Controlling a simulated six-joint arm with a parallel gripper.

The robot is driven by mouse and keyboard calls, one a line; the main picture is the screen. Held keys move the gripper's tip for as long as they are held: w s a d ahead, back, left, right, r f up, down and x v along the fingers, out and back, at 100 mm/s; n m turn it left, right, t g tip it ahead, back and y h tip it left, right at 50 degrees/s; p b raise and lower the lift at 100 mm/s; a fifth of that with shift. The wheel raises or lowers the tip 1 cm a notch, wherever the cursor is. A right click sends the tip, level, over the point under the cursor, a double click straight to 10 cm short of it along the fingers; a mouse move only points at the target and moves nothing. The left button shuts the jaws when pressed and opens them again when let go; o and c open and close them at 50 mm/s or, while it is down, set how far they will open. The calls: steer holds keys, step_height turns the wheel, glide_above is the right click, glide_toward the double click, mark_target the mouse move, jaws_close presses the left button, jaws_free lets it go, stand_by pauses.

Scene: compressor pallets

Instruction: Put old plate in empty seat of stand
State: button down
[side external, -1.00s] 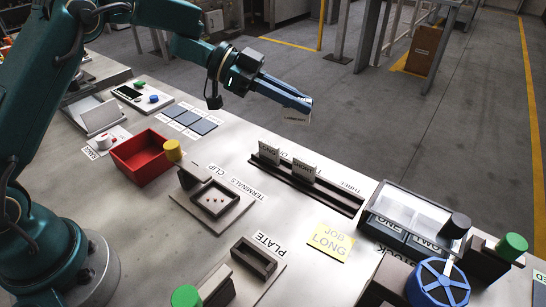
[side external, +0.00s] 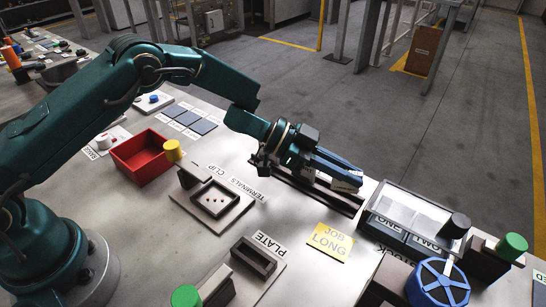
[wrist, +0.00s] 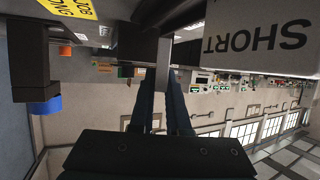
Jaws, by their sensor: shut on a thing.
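My gripper (side external: 350,180) is low over the right end of the dark slotted stand (side external: 340,203). In the wrist view its fingers (wrist: 165,95) are shut on a thin grey plate (wrist: 163,62), seen nearly edge-on. From the side the held plate is mostly hidden by the fingers; I cannot tell whether its lower edge is in a slot. A pale plate marked SHORT (wrist: 255,40) stands beside the fingers in the wrist view, upside down there.
A yellow LONG job card (side external: 328,242) lies in front of the stand. A stock tray (side external: 410,215) stands close on the right, with a blue wheel (side external: 438,284) nearer. The PLATE fixture (side external: 253,258) and terminals tray (side external: 215,200) are at front and left.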

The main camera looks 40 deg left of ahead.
steer(key=shift+f, duration=0.45)
steer(key=shift+f, duration=0.3)
steer(key=c, duration=0.9)
jaws_free()
steer(key=shift+r, duration=0.1)
